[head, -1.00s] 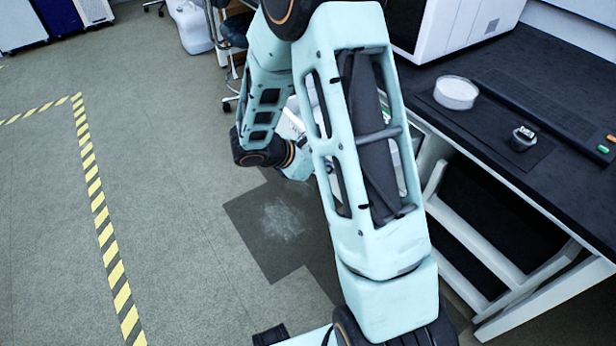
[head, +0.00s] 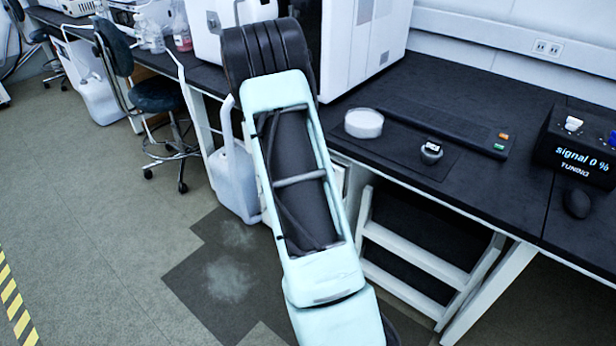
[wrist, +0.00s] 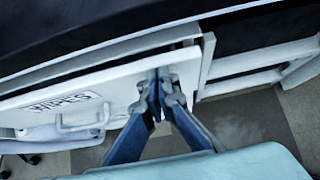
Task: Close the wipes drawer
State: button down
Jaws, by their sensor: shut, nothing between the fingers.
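The wipes drawer has a white front (wrist: 115,85) with a WIPES label (wrist: 65,103) and a bar handle (wrist: 80,122). It shows at the left and middle of the wrist view, under the dark bench top. My gripper (wrist: 160,78) is shut and empty, its fingertips in front of the right part of the drawer front, right of the label and handle. I cannot tell whether the tips touch it. A dark gap runs along the drawer's upper edge; how far out it stands is unclear. In the head view my arm hides my gripper and most of the drawer.
The black bench (head: 400,90) carries a white round dish (head: 363,122), a small dark jar (head: 431,152) and a signal display (head: 580,145). A white open frame (head: 420,262) stands under it. A stool (head: 160,100) and white jug (head: 232,180) stand left. Floor at left is open.

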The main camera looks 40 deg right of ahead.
jog(key=d, duration=0.2)
jog(key=shift+w+d, duration=0.35)
jog(key=shift+d, duration=0.05)
jog(key=shift+w+d+r, duration=0.1)
jog(key=shift+d+r, duration=0.05)
jog(key=shift+d, duration=0.1)
jog(key=shift+d+r, duration=0.1)
